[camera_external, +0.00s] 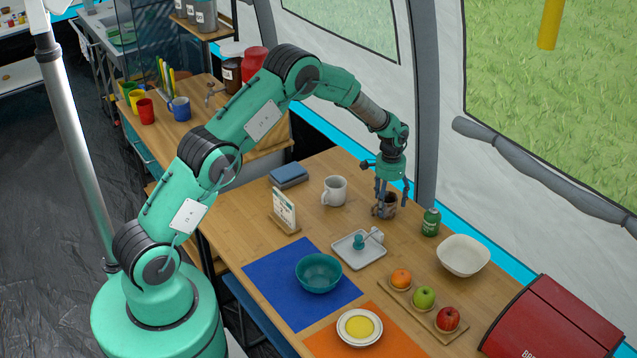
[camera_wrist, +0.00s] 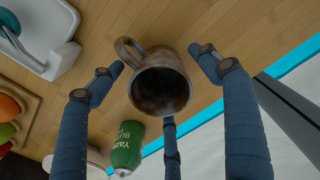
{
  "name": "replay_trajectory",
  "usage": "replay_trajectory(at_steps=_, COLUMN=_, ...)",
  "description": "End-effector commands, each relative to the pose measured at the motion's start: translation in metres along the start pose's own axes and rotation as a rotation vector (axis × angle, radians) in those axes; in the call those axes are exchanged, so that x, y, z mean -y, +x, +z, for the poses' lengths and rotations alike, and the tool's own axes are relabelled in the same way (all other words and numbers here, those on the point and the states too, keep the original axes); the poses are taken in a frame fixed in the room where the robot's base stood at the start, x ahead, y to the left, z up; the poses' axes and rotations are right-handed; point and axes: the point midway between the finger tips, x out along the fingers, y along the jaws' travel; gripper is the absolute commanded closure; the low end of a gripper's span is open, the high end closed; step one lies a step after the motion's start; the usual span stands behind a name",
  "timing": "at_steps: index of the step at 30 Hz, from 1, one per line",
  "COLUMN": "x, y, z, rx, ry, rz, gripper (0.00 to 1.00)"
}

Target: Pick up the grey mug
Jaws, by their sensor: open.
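A pale grey-white mug (camera_external: 334,191) stands upright on the wooden table, left of my gripper in the external view. My gripper (camera_external: 386,203) points down at a different mug, a dark brownish one (camera_external: 390,209). The wrist view shows this brown mug (camera_wrist: 160,91) from above, with its handle toward the upper left and its inside dark. My blue fingers (camera_wrist: 160,80) are open and spread around it, with visible gaps to its sides. The pale mug does not show in the wrist view.
A green can (camera_external: 431,222) stands close right of the brown mug. A white tray (camera_external: 349,252) with a teal-headed tool lies in front. A white bowl (camera_external: 463,256), a fruit board (camera_external: 416,305) and a sign stand (camera_external: 284,210) are nearby. The tent wall borders the table's far edge.

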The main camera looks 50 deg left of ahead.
Motion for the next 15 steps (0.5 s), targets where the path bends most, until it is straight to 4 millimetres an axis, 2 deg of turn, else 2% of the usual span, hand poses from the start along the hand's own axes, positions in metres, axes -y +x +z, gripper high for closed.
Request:
replay_trajectory(at_steps=12, x=0.0000, y=-0.0005, z=0.0000, rx=0.000, ry=0.000, rz=0.000, gripper=0.23)
replay_trajectory(at_steps=14, x=0.0000, y=-0.0005, z=0.0001, rx=0.000, ry=0.000, rz=0.000, gripper=0.33)
replay_trajectory(at_steps=15, x=0.0000, y=-0.0004, z=0.0001, rx=0.000, ry=0.000, rz=0.000, gripper=0.41)
